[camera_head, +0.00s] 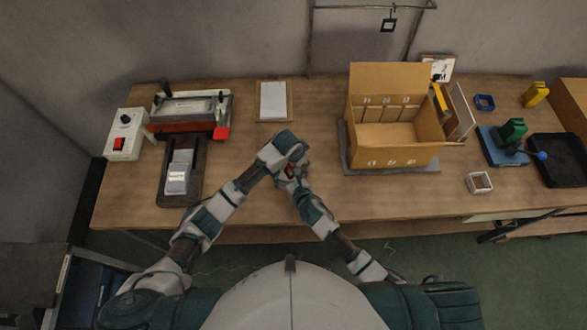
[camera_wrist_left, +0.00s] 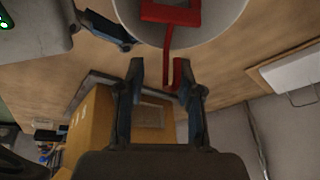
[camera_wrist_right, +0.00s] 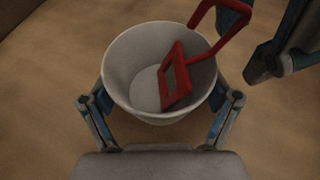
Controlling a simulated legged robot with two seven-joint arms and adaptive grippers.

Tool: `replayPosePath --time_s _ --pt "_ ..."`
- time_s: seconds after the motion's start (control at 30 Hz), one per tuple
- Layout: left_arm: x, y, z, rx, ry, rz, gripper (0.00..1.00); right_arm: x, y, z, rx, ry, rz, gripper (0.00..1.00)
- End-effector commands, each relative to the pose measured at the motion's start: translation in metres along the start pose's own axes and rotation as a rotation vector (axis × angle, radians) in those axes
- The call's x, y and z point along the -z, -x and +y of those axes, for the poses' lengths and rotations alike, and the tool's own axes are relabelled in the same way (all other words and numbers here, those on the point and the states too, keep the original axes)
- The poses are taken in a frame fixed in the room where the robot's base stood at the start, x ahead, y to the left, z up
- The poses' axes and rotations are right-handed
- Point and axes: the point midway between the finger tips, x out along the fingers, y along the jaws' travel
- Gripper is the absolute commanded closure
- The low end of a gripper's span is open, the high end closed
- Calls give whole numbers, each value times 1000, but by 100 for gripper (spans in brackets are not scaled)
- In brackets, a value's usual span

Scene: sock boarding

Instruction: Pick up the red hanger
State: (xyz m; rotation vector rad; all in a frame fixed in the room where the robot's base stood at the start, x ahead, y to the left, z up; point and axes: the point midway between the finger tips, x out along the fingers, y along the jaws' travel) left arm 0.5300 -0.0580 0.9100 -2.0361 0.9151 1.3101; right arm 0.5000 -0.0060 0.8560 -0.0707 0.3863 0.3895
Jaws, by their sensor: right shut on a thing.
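The red hanger (camera_wrist_right: 176,78) stands tilted in a white cup (camera_wrist_right: 122,62), with its flat rectangular end inside and its bent stem rising over the rim. My right gripper (camera_wrist_right: 160,112) is shut around the cup, one finger on each side. The left wrist view shows the hanger (camera_wrist_left: 168,38) with its hooked end between the fingers of my left gripper (camera_wrist_left: 164,78), which are apart. In the head view a little red of the hanger (camera_head: 290,171) shows between my two grippers; the cup is mostly hidden there.
An open cardboard box (camera_head: 395,152) stands right of my grippers on the wooden table (camera_head: 260,197). A dark tray of cards (camera_head: 180,172) and a press-like machine (camera_head: 190,112) are at the left. A clipboard (camera_head: 273,101) lies behind. The table's front middle is mostly clear.

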Motion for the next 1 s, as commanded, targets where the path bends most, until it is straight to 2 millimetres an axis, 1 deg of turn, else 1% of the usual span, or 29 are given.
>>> replayPosePath --time_s 0.03,0.07,0.1,0.17,0.2,0.53,0.63,0.73,0.9,1.0 --pt "-1 0 0 0 0 0 65 2 0 0 1 0 4 46" --pt "-1 0 -1 -1 1 0 72 2 0 1 2 1 4 46" --pt "-2 0 -1 -1 1 1 82 2 -1 1 2 1 5 46" --pt "-2 1 -2 -2 1 2 97 1 -1 2 2 2 5 46" --pt "-2 1 -2 -2 1 2 100 1 -1 2 1 2 5 46" --pt "0 0 0 -1 1 -1 100 2 0 0 0 -1 3 46" --pt "4 6 0 0 0 0 100 2 0 -1 0 -2 3 46" --pt "10 21 -1 0 0 1 100 2 0 -1 0 -2 3 46" --pt "24 56 -5 1 -1 3 100 2 0 0 1 -1 3 46" --pt "30 73 -6 0 0 2 100 2 0 0 1 0 4 46"
